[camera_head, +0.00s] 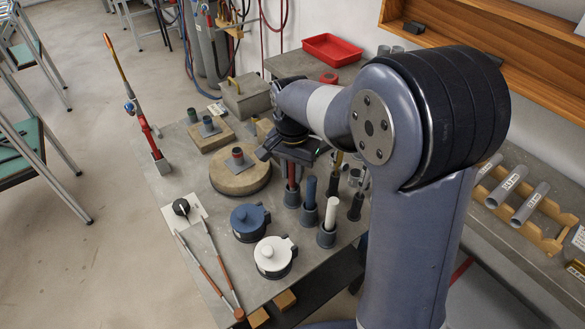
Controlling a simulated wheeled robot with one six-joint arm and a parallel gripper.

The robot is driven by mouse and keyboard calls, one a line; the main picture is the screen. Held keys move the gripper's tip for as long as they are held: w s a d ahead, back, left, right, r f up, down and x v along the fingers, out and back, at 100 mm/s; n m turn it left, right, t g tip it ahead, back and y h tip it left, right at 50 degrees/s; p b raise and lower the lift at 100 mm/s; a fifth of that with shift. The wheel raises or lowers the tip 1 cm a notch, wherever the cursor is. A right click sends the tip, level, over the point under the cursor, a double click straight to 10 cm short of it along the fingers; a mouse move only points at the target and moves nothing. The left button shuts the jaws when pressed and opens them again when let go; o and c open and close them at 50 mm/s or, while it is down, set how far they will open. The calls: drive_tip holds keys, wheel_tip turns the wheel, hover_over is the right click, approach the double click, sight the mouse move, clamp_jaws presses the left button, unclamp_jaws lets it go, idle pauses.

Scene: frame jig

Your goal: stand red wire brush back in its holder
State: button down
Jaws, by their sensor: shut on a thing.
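The red wire brush (292,171) shows as a dark red upright handle below my gripper (291,156). My gripper is shut on its upper part, and the jaws and wrist hide the top. The handle's lower end meets the mouth of a grey cup-shaped holder (291,198), the leftmost in a row on the table. I cannot tell whether the brush is fully seated in it or just over it. The brush looks about upright.
A blue-handled brush (311,190) and a white-handled one (330,212) stand in holders close to the right. A round wooden block (240,177) is left of the holder. Blue (249,219) and white (273,255) lidded pots stand in front. My arm hides the table's right side.

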drive_tip(key=c, duration=1.2)
unclamp_jaws()
drive_tip(key=shift+r, duration=0.1)
wheel_tip(320, 180, up, 10)
drive_tip(key=shift+r, duration=0.25)
wheel_tip(320, 180, down, 11)
drive_tip(key=shift+r, duration=0.1)
drive_tip(key=shift+r+p, duration=0.35)
drive_tip(key=shift+r, duration=0.35)
